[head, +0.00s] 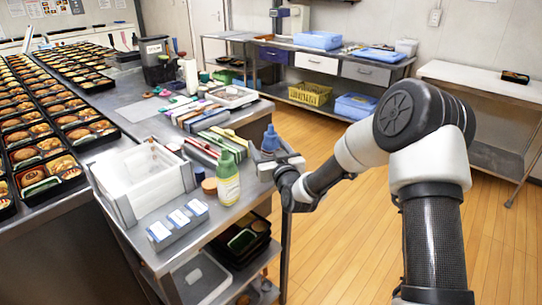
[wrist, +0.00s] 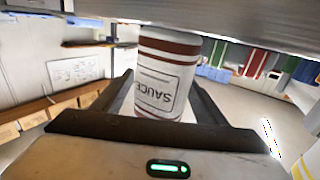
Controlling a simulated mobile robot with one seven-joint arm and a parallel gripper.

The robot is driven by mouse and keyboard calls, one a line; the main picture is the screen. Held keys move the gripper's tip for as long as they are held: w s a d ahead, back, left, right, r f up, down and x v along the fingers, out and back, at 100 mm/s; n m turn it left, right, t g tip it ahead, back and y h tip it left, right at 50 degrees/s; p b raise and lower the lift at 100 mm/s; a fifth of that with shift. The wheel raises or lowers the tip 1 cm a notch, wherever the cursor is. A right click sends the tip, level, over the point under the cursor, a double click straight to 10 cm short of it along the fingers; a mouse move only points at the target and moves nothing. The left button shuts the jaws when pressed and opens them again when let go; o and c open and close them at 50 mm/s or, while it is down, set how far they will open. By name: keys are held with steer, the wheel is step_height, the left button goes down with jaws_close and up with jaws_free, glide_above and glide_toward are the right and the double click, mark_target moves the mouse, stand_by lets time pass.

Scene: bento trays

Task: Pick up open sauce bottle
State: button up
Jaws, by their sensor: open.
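A white bottle with brown bands and the word SAUCE (wrist: 165,75) stands between the two fingers of my gripper (wrist: 163,88) in the wrist view. It appears upside down there, and its top is out of frame. My gripper is open, with a finger on each side of the bottle. In the head view my gripper (head: 268,162) is at the counter's right edge, beside a blue nozzle top (head: 270,139). The body under that nozzle is mostly hidden by the gripper. A green-capped bottle with a pale label (head: 228,183) stands just left of my gripper.
A white bin (head: 130,185) and a grey box with labels (head: 178,222) stand left of the bottles. A small brown round item (head: 209,186) is close to the green-capped bottle. Long packets (head: 205,150) lie behind. Open floor (head: 330,230) lies right of the counter.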

steer(key=c, duration=0.8)
steer(key=shift+o, duration=0.2)
steer(key=shift+r, duration=0.1)
steer(key=shift+o, duration=0.4)
step_height(320, 180, up, 10)
steer(key=p, duration=0.2)
